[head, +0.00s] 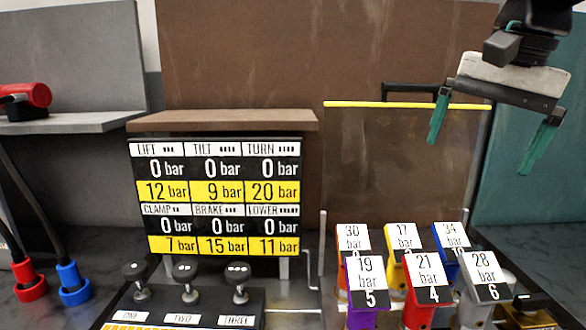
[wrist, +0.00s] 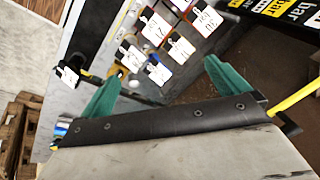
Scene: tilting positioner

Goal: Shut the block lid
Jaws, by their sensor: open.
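The block lid (head: 395,160) is a see-through brownish panel with a yellow top edge. It stands upright, open, behind the valve block, with a black handle (head: 410,90) at its top. The block carries several coloured levers with numbered tags, such as the red one (head: 420,295); the tagged levers also show in the wrist view (wrist: 155,28). My gripper (head: 480,152) is open and empty, its green fingers pointing down near the lid's upper right corner. In the wrist view, the yellow edge (wrist: 295,98) runs behind my gripper (wrist: 161,72). I cannot tell whether they touch.
A gauge panel (head: 218,200) under a brown shelf (head: 222,121) stands left of the lid. Three black knobs (head: 185,271) stand in front of it. Red and blue hose couplings (head: 73,284) are at the far left. The space above the tagged levers looks clear.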

